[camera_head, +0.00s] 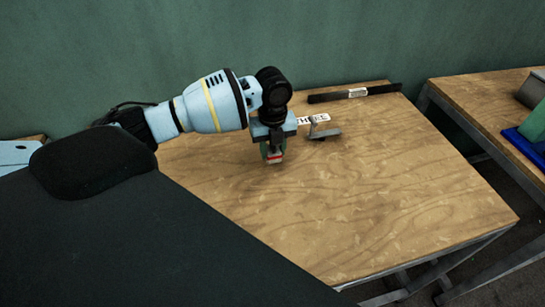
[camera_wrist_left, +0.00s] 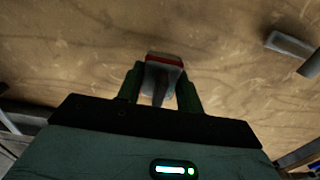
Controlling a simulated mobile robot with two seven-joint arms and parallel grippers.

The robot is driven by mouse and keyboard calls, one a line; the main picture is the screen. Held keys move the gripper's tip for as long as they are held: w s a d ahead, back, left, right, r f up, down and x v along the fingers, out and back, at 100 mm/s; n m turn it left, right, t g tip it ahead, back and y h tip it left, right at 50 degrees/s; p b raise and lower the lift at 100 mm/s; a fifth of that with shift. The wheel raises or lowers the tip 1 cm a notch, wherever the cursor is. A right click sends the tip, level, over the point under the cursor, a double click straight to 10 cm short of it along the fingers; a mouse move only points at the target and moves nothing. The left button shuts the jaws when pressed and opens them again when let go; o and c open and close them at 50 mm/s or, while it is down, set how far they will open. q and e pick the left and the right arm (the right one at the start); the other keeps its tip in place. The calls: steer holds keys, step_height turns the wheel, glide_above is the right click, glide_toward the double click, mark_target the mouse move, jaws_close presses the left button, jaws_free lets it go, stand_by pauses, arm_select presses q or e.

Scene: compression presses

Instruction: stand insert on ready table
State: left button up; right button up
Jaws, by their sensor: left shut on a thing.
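My left gripper (camera_head: 272,150) is above the wooden table (camera_head: 380,215), pointing down. It is shut on a small grey insert with a red band (camera_head: 275,157). In the left wrist view the insert (camera_wrist_left: 163,75) sits between the two green fingers (camera_wrist_left: 160,88). The gripper hides part of the insert, and I cannot tell whether its lower end touches the table. A second grey metal piece (camera_head: 324,132) stands on the table just right of the gripper; it also shows in the left wrist view (camera_wrist_left: 291,46). My right gripper is not in view.
A dark bar with a small tag (camera_head: 355,93) lies along the back edge. The table's front and right are clear. Another table (camera_head: 480,95) with a blue object (camera_head: 528,140) stands at right.

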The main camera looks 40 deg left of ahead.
mark_target(272, 158)
arm_select(q)
steer(key=shift+f, duration=1.75)
steer(key=shift+f, duration=0.15)
steer(key=o, duration=1.1)
steer(key=shift+s, duration=0.1)
step_height(272, 158, up, 12)
steer(key=shift+r+p, duration=0.15)
steer(key=shift+p, duration=0.2)
